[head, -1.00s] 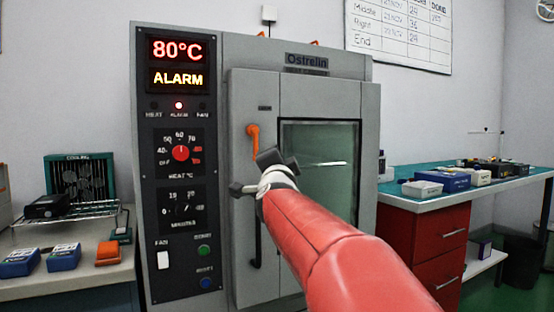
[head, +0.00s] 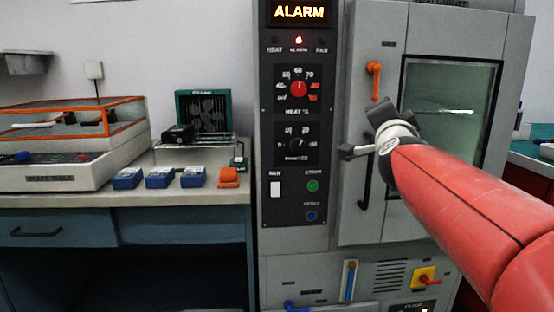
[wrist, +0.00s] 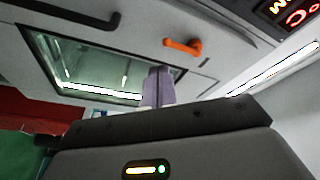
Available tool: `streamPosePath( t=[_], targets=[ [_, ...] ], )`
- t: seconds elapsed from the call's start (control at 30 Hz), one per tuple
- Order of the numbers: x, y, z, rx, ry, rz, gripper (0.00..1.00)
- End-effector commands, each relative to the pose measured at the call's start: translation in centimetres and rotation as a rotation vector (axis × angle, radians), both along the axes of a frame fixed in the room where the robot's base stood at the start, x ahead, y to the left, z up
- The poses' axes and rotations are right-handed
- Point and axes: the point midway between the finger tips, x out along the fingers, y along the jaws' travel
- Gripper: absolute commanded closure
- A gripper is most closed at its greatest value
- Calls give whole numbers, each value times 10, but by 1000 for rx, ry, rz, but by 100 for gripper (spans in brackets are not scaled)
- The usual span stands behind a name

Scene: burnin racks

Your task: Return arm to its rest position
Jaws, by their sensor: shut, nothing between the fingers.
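My red arm reaches in from the lower right of the head view, in front of the grey oven (head: 370,30). Its dark wrist end is beside the oven door (head: 354,110), near the orange latch handle (head: 375,80) and the dark door handle. My gripper (wrist: 158,75) shows in the wrist view as two pale fingers, shut together and empty. The orange handle (wrist: 183,46) and the door window (wrist: 80,62) appear beyond the fingers. The door looks closed. I cannot tell from the head view whether the arm touches it.
The oven panel's ALARM display (head: 299,12) is lit. Left of the oven, a bench (head: 205,197) carries blue boxes (head: 160,178), an orange item (head: 229,177), a green fan unit (head: 203,112) and an orange-framed case (head: 70,122). A teal-topped bench (head: 535,155) is at the right edge.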

Motion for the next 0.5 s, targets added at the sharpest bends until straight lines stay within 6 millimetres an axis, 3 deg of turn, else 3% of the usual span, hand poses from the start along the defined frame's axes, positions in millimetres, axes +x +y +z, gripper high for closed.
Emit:
streamPosePath(
  t=[0.1,0.23,0.33,0.5],
  targets=[
    [-30,48,-54,-138,217,170,100],
    [-80,93,-130,-314,487,354,100],
    [-126,114,-188,-443,687,472,100],
    [-206,125,-271,-626,993,622,100]
  ],
)
